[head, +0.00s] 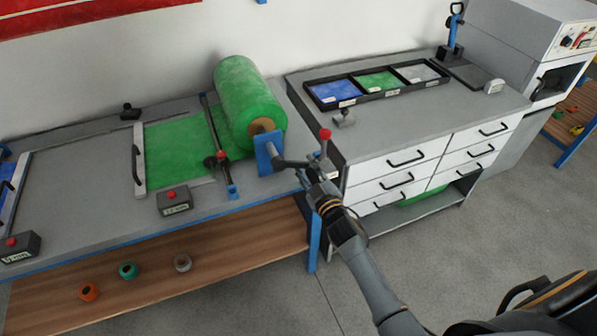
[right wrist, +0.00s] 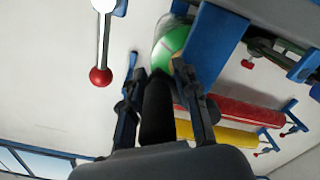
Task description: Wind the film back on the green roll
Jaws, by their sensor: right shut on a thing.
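The green roll (head: 248,95) sits on its core in a blue bracket (head: 265,152) at the right end of the bench. Its green film (head: 175,148) lies flat on the bench to the left, passing under a dark cross bar (head: 215,140) and reaching a pale bar (head: 138,160). A dark crank arm (head: 290,163) runs from the bracket to my right gripper (head: 312,178). In the right wrist view, the fingers are shut on the crank's black handle (right wrist: 157,108), with the green roll (right wrist: 172,42) and bracket (right wrist: 212,48) beyond. My left gripper is out of view.
A red-knobbed lever (head: 325,136) stands close by my right gripper; its red ball (right wrist: 100,76) shows in the wrist view. A drawer cabinet (head: 400,120) is at right. A small red-button box (head: 175,200) sits on the bench's front. Floor before the cabinet is clear.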

